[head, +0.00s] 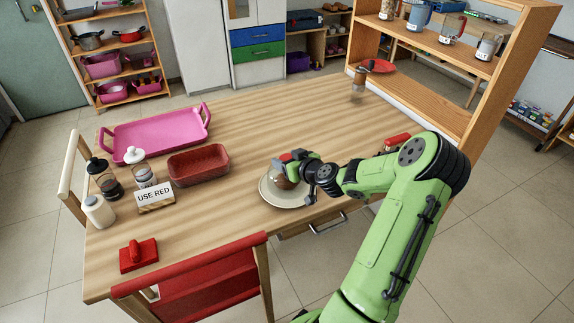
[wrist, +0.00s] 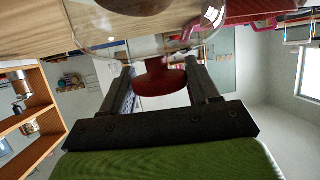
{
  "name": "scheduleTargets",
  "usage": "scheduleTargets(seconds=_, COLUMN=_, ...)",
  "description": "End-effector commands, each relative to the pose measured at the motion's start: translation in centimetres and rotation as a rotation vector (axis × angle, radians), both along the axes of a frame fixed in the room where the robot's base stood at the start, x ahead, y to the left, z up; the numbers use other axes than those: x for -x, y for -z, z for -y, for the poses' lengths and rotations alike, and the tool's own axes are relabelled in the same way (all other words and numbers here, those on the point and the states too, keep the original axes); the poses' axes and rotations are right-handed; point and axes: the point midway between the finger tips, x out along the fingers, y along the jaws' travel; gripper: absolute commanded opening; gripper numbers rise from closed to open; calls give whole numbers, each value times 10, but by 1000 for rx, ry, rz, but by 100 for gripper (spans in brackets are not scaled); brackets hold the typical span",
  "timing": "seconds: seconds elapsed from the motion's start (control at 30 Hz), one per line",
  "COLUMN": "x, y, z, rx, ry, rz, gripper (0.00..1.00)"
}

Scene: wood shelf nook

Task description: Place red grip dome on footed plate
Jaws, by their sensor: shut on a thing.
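The red grip dome is a clear glass cover with a red knob. In the wrist view, the dome's glass (wrist: 110,45) hangs beyond my fingers. Its red knob (wrist: 160,82) is between the two fingers of my gripper (wrist: 162,74), which is shut on it. In the head view my gripper (head: 297,158) is over the cream footed plate (head: 272,199) near the table's front edge. A brown round thing (head: 285,180) shows at the plate, seen through or under the glass. I cannot tell whether the dome's rim touches the plate.
Left on the table are a pink tray (head: 118,146), a red basket (head: 215,178), a "USE RED" sign (head: 155,199), several jars and a red handled block (head: 138,256). A red item (head: 397,139) lies behind my arm. A wooden shelf (head: 425,97) stands right. The table's middle is clear.

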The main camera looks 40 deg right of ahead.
Motion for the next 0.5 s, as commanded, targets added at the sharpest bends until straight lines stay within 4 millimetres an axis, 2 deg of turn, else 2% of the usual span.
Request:
scheduleTargets(seconds=0.03, x=0, y=7, z=0, rx=-1, ry=0, rz=1, gripper=27)
scheduleTargets(seconds=0.37, x=0, y=9, z=0, rx=3, ry=0, rz=2, gripper=27)
scheduleTargets(seconds=0.4, x=0, y=8, z=0, rx=2, ry=0, rz=1, gripper=65)
scheduleTargets(seconds=0.5, x=0, y=7, z=0, rx=2, ry=-1, rz=1, gripper=80)
